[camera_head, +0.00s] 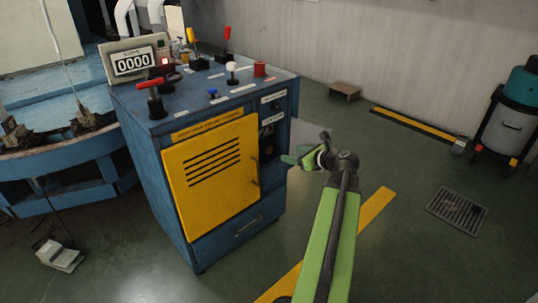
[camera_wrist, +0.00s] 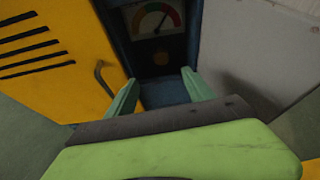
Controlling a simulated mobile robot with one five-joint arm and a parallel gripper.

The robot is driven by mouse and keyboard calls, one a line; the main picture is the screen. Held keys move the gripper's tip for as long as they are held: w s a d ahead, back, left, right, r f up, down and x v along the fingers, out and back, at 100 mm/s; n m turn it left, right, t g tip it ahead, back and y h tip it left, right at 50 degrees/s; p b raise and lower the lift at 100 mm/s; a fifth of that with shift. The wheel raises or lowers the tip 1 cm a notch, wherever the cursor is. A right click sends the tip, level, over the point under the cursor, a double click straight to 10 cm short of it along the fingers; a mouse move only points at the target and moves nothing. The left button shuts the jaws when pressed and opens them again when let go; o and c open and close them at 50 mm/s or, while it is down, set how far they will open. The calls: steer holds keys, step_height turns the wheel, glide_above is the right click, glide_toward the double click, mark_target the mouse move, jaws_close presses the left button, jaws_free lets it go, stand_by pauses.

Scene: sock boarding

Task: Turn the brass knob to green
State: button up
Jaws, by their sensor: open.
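My gripper (camera_head: 303,157) is open and empty, in front of the narrow panel on the right of the blue cabinet (camera_head: 228,228). In the wrist view its two green fingers (camera_wrist: 159,84) stand apart, pointing at the recess below a dial gauge (camera_wrist: 155,21). The gauge has a pale face, a coloured arc and a thin needle tilted up to the right. A small dark round shape (camera_wrist: 161,57) sits below the gauge, too dim to tell whether it is the brass knob. I cannot make out a brass knob clearly in either view.
A yellow vented door (camera_head: 210,172) with a dark handle (camera_wrist: 104,76) lies left of the panel. A grey plate (camera_wrist: 255,45) stands close on the right. Levers and a counter display (camera_head: 133,62) are on the cabinet top.

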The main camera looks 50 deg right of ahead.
mark_target(270, 150)
steer(key=b+x, duration=0.2)
steer(key=x, duration=0.3)
steer(key=b+x, duration=0.1)
steer(key=x, duration=0.4)
steer(key=b+x, duration=0.2)
steer(key=x, duration=0.3)
steer(key=shift+d+f+b, duration=0.25)
steer(key=shift+f+b, duration=0.1)
steer(key=shift+w+f, duration=0.1)
steer(key=shift+w, duration=0.45)
